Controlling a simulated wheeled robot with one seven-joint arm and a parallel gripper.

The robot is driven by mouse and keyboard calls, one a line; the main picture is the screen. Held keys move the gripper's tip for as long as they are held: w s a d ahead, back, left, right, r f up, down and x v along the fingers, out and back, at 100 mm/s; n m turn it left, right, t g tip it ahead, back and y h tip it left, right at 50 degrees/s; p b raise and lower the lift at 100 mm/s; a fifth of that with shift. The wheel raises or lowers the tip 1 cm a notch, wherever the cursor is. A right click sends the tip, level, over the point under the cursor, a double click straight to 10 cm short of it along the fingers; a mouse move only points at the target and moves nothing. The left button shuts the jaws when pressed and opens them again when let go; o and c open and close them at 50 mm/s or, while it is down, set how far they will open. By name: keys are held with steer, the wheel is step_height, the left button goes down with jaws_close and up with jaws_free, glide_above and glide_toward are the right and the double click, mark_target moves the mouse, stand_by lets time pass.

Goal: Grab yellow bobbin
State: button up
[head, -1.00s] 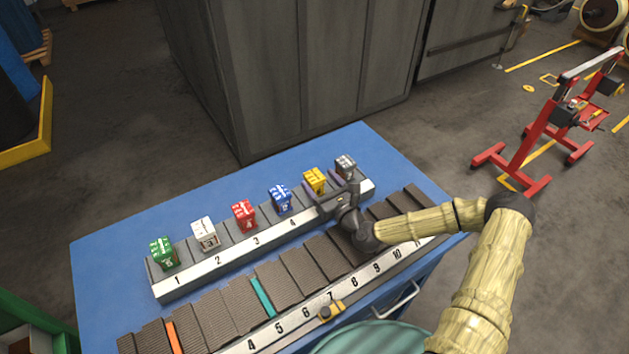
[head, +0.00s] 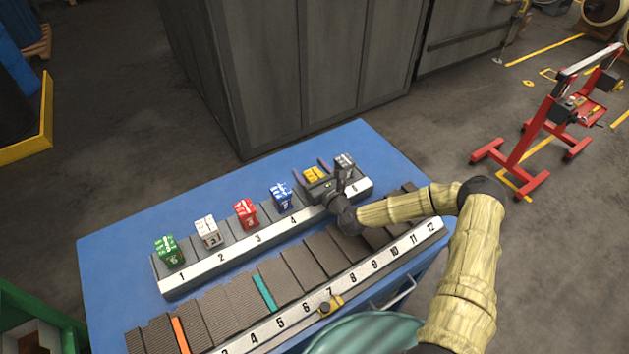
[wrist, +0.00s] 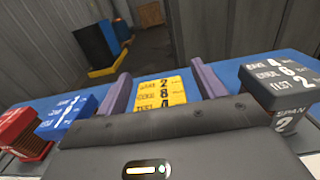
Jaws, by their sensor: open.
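The yellow bobbin (head: 314,175) stands at the right part of the numbered rack (head: 232,266), between the blue bobbin (head: 282,196) and a dark grey bobbin (head: 345,163). In the wrist view the yellow bobbin (wrist: 161,92) shows its labelled top between the two purple fingers. My gripper (head: 314,172) is open, with one finger on each side of the yellow bobbin. In the wrist view my gripper (wrist: 160,88) shows a gap on both sides of it. The lower part of the bobbin is hidden by my gripper body.
The blue bobbin (wrist: 68,118) and the dark grey bobbin (wrist: 280,88) flank the gripper closely. Red (head: 246,213), white (head: 207,231) and green (head: 169,250) bobbins stand further left. A second, lower numbered rack (head: 300,321) lies in front on the blue table (head: 120,249).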

mark_target(311, 170)
steer(key=shift+c, duration=0.2)
steer(key=c, duration=1.2)
step_height(311, 170, up, 10)
steer(key=b, duration=0.2)
steer(key=shift+b, duration=0.35)
